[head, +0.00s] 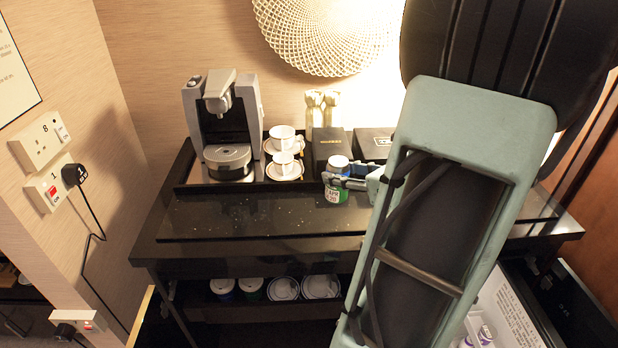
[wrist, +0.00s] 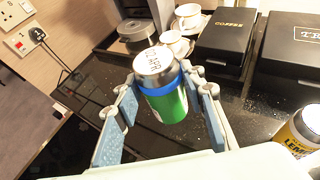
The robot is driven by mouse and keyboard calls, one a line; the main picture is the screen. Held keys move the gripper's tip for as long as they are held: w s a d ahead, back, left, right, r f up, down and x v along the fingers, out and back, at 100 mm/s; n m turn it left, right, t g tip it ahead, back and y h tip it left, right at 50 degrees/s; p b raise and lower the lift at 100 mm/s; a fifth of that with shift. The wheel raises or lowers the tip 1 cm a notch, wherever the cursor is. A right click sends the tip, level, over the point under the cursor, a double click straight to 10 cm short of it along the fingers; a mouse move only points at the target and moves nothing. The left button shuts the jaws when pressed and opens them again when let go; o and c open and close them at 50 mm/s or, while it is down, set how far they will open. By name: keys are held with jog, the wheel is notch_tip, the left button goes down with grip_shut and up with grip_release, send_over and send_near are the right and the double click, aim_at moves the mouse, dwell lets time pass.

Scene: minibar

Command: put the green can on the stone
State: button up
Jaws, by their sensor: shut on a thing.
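The green can (head: 336,195) has a white top and a blue band. It also shows in the wrist view (wrist: 168,103), between the two fingers. My gripper (head: 348,183) is shut on it, with a finger on each side; the wrist view also shows my gripper (wrist: 165,90). The dark speckled stone slab (head: 260,221) lies on top of the black cabinet, and its surface shows in the wrist view (wrist: 88,92). The can is over the slab, in front of the black boxes. I cannot tell whether its base touches the stone.
A coffee machine (head: 225,125), cups on saucers (head: 284,172) and black boxes (head: 328,148) stand along the back. A yellow can (wrist: 302,128) is at the right in the wrist view. The slab's left and front are clear. An open fridge (head: 510,310) is below right.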

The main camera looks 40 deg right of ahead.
aim_at(346, 196)
jog(key=shift+w+d+f, duration=0.1)
jog(key=shift+w+f, duration=0.9)
jog(key=shift+f, duration=0.55)
jog(key=shift+w+a+f, duration=0.1)
jog(key=shift+w+f, duration=0.95)
jog(key=shift+f, duration=0.55)
jog(key=shift+w+d+f, duration=0.1)
jog(key=shift+w+f, duration=0.9)
jog(key=shift+f, duration=0.55)
jog(key=shift+b, duration=0.3)
jog(key=shift+f, duration=0.2)
jog(key=o, duration=1.5)
jog(key=shift+c, duration=0.2)
jog(key=shift+r, duration=0.2)
jog(key=shift+s+r, duration=0.1)
jog(key=shift+s, duration=0.1)
jog(key=v, duration=1.1)
jog(key=shift+s, duration=0.35)
jog(key=shift+w, duration=0.1)
